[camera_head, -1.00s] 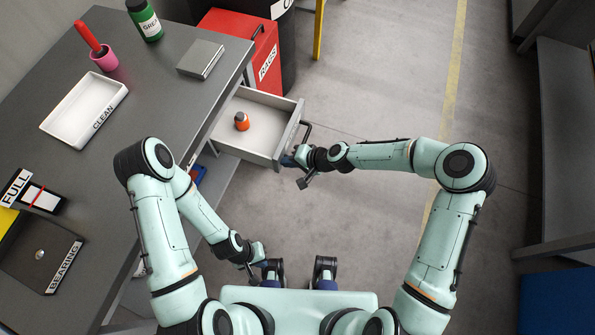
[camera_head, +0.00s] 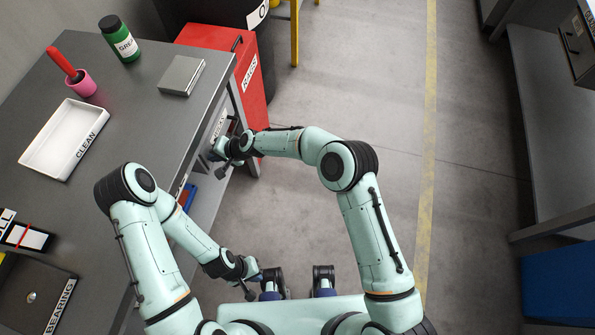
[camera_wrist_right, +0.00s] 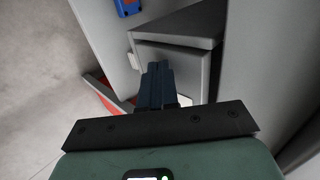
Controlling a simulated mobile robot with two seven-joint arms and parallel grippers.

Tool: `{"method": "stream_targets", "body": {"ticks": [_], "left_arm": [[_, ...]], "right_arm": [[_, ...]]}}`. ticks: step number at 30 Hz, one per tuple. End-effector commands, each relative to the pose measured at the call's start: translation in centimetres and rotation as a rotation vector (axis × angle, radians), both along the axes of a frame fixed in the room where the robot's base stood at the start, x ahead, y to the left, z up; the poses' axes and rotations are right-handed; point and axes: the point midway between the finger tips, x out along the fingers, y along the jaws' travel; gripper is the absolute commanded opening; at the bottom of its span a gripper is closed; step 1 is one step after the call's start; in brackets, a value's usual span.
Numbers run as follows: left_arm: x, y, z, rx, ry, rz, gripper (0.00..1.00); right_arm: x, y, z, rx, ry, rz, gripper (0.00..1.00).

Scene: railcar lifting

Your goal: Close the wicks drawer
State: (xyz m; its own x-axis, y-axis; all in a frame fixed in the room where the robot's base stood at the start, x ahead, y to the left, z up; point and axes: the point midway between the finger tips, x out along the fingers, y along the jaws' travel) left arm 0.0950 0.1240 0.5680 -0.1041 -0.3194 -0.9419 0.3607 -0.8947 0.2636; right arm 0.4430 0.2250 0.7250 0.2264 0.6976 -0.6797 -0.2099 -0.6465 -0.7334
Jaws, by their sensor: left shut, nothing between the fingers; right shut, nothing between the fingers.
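The wicks drawer (camera_head: 219,123) is at the bench's right side, below the top. Its labelled front shows close to the bench and no inside shows. I cannot tell whether it is fully flush. My right gripper (camera_head: 213,153) is at the drawer front, partly hidden by its own wrist. In the right wrist view its dark blue fingers (camera_wrist_right: 157,75) are together and empty, against or just before a grey front panel (camera_wrist_right: 188,62). Contact is unclear. My left gripper (camera_head: 259,277) is shut and empty, low beside my base, away from the drawer.
A red rags cabinet (camera_head: 251,85) stands just beyond the drawer. The bench top (camera_head: 130,130) holds a white CLEAN tray (camera_head: 39,158), a green bottle (camera_head: 119,40), a pink cup (camera_head: 83,86) and a grey block (camera_head: 182,75). The floor (camera_head: 350,90) to the right is clear.

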Motion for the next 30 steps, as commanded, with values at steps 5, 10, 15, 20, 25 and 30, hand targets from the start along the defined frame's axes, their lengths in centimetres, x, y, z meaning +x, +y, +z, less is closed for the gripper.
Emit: {"method": "stream_targets", "body": {"ticks": [5, 10, 15, 20, 25, 30], "left_arm": [[0.0, 0.0, 0.0, 0.0, 0.0, 0.0, 0.0], [0.0, 0.0, 0.0, 0.0, 0.0, 0.0, 0.0], [0.0, 0.0, 0.0, 0.0, 0.0, 0.0, 0.0], [0.0, 0.0, 0.0, 0.0, 0.0, 0.0, 0.0], [0.0, 0.0, 0.0, 0.0, 0.0, 0.0, 0.0], [-0.2, 0.0, -0.4, 0.0, 0.002, -0.001, 0.0]], "right_arm": [[0.0, 1.1, 0.0, 0.0, 0.001, 0.001, 0.0], [0.0, 1.4, 0.0, 0.002, 0.0, -0.001, 0.0], [0.0, 1.5, 0.1, 0.004, -0.001, 0.0, 0.0], [0.0, 1.6, 0.1, 0.005, -0.001, 0.001, 0.0], [-0.1, 1.7, 0.2, 0.007, -0.002, 0.001, 0.0], [0.1, 1.1, 0.2, 0.007, -0.002, 0.001, 0.0]]}}
